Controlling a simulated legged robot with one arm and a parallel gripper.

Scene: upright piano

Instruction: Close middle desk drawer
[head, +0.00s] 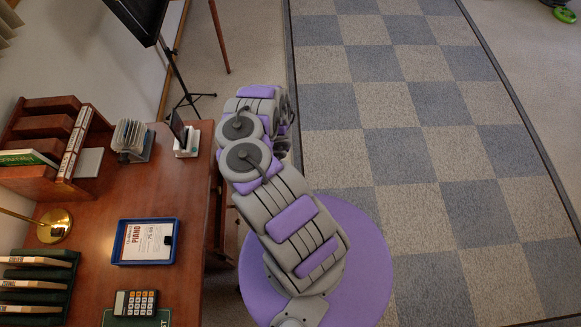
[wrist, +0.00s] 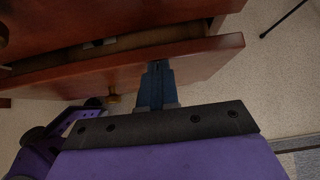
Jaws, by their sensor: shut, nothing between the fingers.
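In the wrist view, a reddish-brown wooden drawer (wrist: 205,57) stands partly open. The gap behind its front shows the inside, with a few small pale items. A brass-coloured knob (wrist: 113,98) is on the drawer front, left of my gripper. My gripper (wrist: 157,68) is shut and empty, its dark fingers pointing at the drawer front. The tips are at or very near the wood; I cannot tell whether they touch. In the head view, the desk (head: 95,205) is at the left, and my arm hides most of its drawer side and my gripper.
On the desk are a blue tray (head: 120,255) with a piano book, a calculator (head: 135,303), a brass lamp base (head: 54,226) and a book rack (head: 45,140). A black stand (head: 178,75) is beyond the desk. The checkered carpet (head: 430,150) at the right is clear.

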